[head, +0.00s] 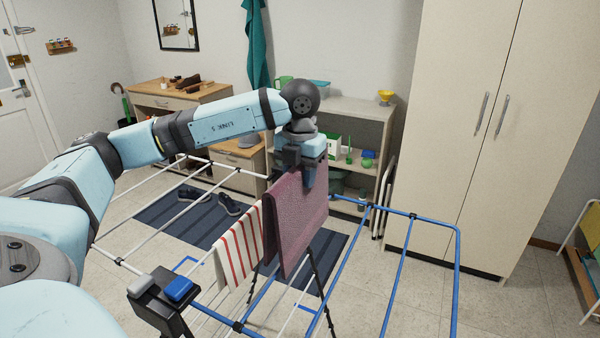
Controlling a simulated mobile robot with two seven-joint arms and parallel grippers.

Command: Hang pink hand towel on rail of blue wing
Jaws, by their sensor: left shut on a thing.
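The pink hand towel (295,225), a dusky mauve-pink, hangs folded near the middle of the drying rack in the head view. My left gripper (308,177) comes down from above and is shut on its top edge. The blue wing (457,270) of the rack extends to the right, with blue rails (398,268) that look bare. The towel is to the left of the wing's outer rails. I cannot tell whether the towel touches a rail beneath it. My right gripper is not in view.
A red-and-white striped towel (238,250) hangs just left of the pink one. The white wing (165,225) lies to the left. A tall wardrobe (470,120) stands behind the blue wing, and a shelf unit (345,106) behind the rack. Shoes (225,202) lie on a dark mat.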

